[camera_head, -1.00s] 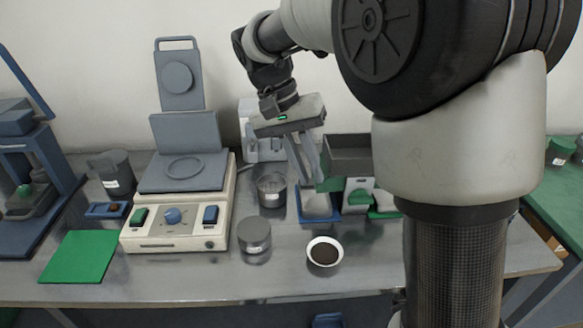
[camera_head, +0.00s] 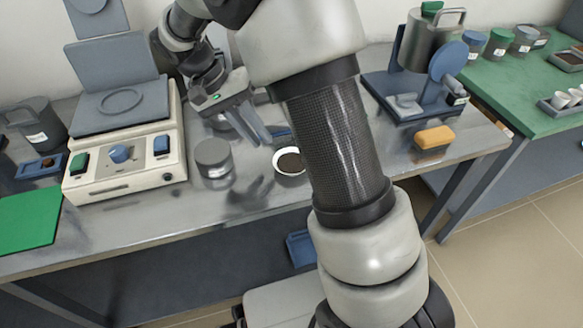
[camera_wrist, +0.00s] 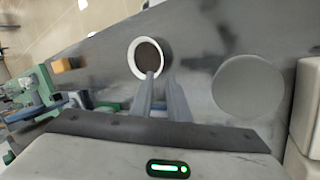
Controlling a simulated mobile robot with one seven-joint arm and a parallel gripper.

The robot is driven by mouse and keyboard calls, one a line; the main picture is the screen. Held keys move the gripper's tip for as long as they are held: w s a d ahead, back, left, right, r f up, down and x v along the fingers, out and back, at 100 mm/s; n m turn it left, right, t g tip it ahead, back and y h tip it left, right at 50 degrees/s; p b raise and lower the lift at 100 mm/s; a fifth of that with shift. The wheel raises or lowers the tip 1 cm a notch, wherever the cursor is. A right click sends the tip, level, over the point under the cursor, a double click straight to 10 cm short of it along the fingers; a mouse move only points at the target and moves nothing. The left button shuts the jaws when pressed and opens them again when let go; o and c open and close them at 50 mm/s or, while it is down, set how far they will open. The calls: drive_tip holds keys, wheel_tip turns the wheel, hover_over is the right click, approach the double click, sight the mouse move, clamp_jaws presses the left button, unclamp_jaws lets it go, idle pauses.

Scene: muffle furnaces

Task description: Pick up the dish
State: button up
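The dish (camera_head: 290,174) is a small white round bowl holding dark brown material. It sits upright on the metal bench, near the front edge, in the head view. It also shows at the upper middle of the wrist view, where its white rim (camera_wrist: 132,62) is mostly clear. My gripper (camera_head: 258,140) hangs above the bench, just behind and left of the dish in the head view. Its two fingers are apart with a narrow gap and nothing between them. In the wrist view the fingertips (camera_wrist: 160,78) overlap the dish's lower edge, but I cannot tell their height above it.
A grey lidded jar (camera_head: 214,158) stands left of the dish. A cream hotplate-like device (camera_head: 125,180) is further left, beside a green mat (camera_head: 30,217). My arm hides part of the bench.

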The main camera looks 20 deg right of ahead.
drive_tip(key=b+x, duration=0.2)
drive_tip(key=x, duration=0.4)
drive_tip(key=shift+s+d+f, duration=0.15)
drive_tip(key=shift+d, duration=0.05)
clamp_jaws()
